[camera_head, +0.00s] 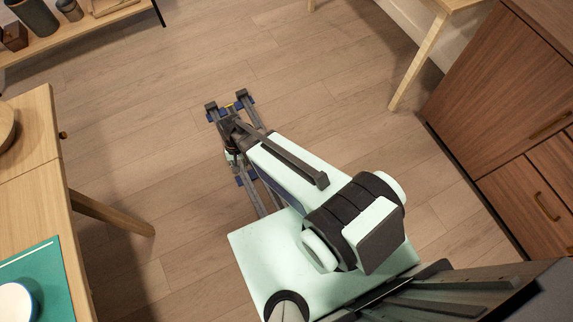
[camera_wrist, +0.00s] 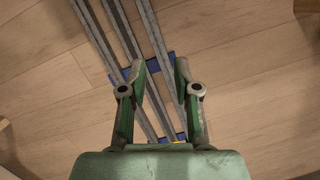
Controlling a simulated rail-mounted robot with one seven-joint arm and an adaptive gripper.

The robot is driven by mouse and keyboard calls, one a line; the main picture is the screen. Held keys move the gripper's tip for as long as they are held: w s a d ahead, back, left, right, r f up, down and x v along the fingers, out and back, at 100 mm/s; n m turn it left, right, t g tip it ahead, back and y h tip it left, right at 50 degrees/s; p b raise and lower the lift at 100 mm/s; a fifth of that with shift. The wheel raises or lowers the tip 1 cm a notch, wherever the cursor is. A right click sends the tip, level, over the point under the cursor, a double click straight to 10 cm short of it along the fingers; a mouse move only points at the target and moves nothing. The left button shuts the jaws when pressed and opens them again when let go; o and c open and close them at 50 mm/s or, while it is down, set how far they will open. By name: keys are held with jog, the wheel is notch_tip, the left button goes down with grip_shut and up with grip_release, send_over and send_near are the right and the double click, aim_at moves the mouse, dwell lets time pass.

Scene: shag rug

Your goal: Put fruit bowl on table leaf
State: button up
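My gripper (camera_wrist: 160,66) is open and empty in the wrist view, its two fingers apart above the floor. In the head view my arm reaches out over the floor, to the right of a light wood table (camera_head: 22,215). A seam crosses this table, and the section beyond it looks like the table leaf (camera_head: 38,120). A round wooden thing (camera_head: 5,127), cut by the left picture edge, rests on that section; I cannot tell whether it is the fruit bowl. No fruit shows in either view.
A green mat (camera_head: 55,285) with a white round dish (camera_head: 14,302) lies on the near part of the table. A shelf (camera_head: 95,25) with dark vessels stands at the top left. Brown drawers (camera_head: 500,110) stand at the right.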

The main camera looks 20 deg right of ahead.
jog(key=s+d+f+n+g, duration=0.1)
jog(key=s+d, duration=0.3)
jog(key=s, duration=0.4)
jog(key=s+d+f+n+g, duration=0.1)
jog(key=s+d, duration=0.3)
jog(key=s, duration=0.4)
jog(key=s+d+f+n+g+h, duration=0.1)
jog(key=s+d+g, duration=0.1)
jog(key=s+d, duration=0.3)
jog(key=s, duration=0.3)
